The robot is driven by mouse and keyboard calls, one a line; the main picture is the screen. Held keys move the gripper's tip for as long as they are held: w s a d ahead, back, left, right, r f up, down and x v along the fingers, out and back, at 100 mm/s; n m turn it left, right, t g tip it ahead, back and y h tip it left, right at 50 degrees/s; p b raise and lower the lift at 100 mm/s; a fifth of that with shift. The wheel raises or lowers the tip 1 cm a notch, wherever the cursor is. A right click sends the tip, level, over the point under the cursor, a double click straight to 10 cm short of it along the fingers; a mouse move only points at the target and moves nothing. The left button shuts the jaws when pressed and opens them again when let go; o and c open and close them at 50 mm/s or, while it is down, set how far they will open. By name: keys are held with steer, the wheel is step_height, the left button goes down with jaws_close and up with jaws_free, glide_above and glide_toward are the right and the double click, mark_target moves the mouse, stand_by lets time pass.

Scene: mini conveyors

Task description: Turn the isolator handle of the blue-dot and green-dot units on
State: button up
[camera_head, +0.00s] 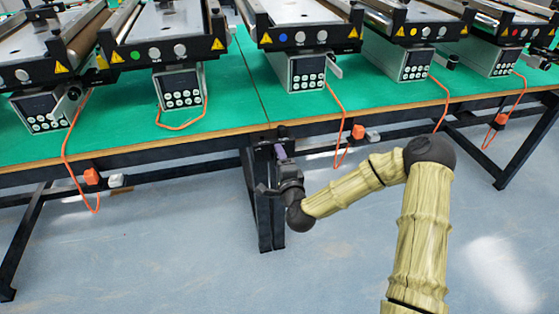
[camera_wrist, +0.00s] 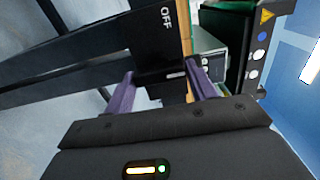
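The blue-dot unit (camera_head: 310,38) is at the middle back, and the green-dot unit (camera_head: 165,52) is left of it. In the wrist view the blue dot (camera_wrist: 262,37) shows at upper right. My gripper (camera_head: 279,152) is low at the table's front edge, below and left of the blue-dot unit. In the wrist view its two purple fingers (camera_wrist: 162,82) stand apart, either side of a dark block with a white mark (camera_wrist: 176,75), likely a handle; contact is unclear. A black plate marked OFF (camera_wrist: 153,28) lies just beyond. I cannot make out the green-dot unit's handle.
The green table (camera_head: 235,100) has a wooden front edge and dark legs. Orange cables hang over the edge, with an orange plug (camera_head: 358,132) right of my gripper and another (camera_head: 91,176) at left. Yellow-dot (camera_head: 405,32) and red-dot (camera_head: 515,33) units stand at right. The floor in front is clear.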

steer(key=o, duration=0.4)
steer(key=shift+c, duration=0.2)
steer(key=p+v, duration=1.2)
steer(key=v, duration=0.5)
steer(key=shift+s, duration=0.2)
steer(key=shift+d, duration=0.1)
